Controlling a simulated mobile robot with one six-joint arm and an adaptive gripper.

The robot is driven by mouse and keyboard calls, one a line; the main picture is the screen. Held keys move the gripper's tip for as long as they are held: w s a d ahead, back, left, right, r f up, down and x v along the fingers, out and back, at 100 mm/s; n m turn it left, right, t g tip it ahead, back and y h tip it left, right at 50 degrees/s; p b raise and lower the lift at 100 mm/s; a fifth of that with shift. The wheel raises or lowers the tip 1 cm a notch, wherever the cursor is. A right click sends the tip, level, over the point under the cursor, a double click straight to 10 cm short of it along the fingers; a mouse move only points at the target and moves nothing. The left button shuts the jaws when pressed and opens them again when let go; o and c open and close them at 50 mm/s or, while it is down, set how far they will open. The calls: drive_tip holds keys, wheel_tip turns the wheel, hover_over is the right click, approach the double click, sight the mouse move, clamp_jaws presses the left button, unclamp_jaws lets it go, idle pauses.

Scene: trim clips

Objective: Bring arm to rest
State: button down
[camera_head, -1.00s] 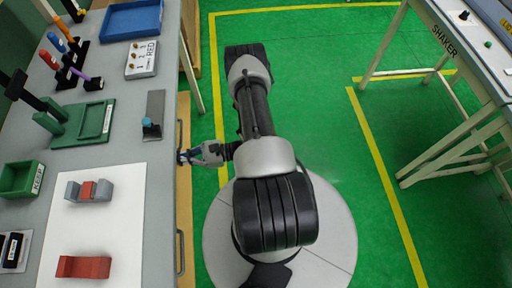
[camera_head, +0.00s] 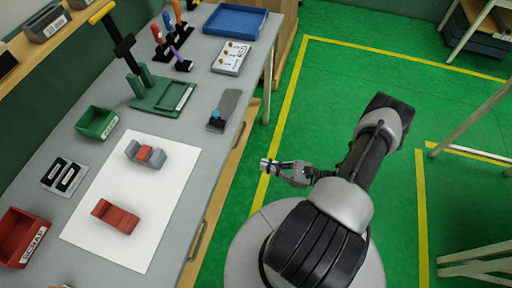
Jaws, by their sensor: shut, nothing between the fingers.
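My gripper (camera_head: 268,166) is at the end of my folded arm, beyond the right edge of the workbench and above the green floor. Its fingers look shut and empty, and it touches nothing on the bench. My arm (camera_head: 345,190) bends over my round base at the lower right. On the bench (camera_head: 215,150), a white sheet (camera_head: 160,200) carries a grey block with a red middle (camera_head: 146,152) and a red block (camera_head: 116,216).
A green bin (camera_head: 97,122), a red bin (camera_head: 22,238), a green press stand (camera_head: 163,96), a blue tray (camera_head: 235,21) and a white board with brass knobs (camera_head: 231,57) stand on the bench. Green floor (camera_head: 320,100) is open behind my arm. Table legs (camera_head: 475,120) stand at right.

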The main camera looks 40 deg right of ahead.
drive_tip(key=shift+s, duration=0.1)
drive_tip(key=w+a+r+n+g, duration=0.1)
drive_tip(key=a+r+n+g, duration=0.3)
drive_tip(key=r+n+g, duration=0.55)
drive_tip(key=w+a+r+n+g, duration=0.1)
drive_tip(key=a+r+n+g, duration=0.4)
drive_tip(key=r, duration=0.7)
drive_tip(key=s+a+r+n+t+h, duration=0.2)
drive_tip(key=s+a+r+n+h, duration=0.1)
drive_tip(key=s+r+n+h, duration=0.2)
drive_tip(key=s+a+r+n+t+h, duration=0.3)
drive_tip(key=s+r+n+h, duration=0.2)
drive_tip(key=r+n, duration=0.3)
drive_tip(key=shift+s+r+n+h, duration=0.3)
drive_tip(key=shift+r+h, duration=0.4)
drive_tip(key=shift+r, duration=1.4)
drive_tip(key=shift+w+a, duration=0.1)
drive_tip(key=shift+w, duration=0.05)
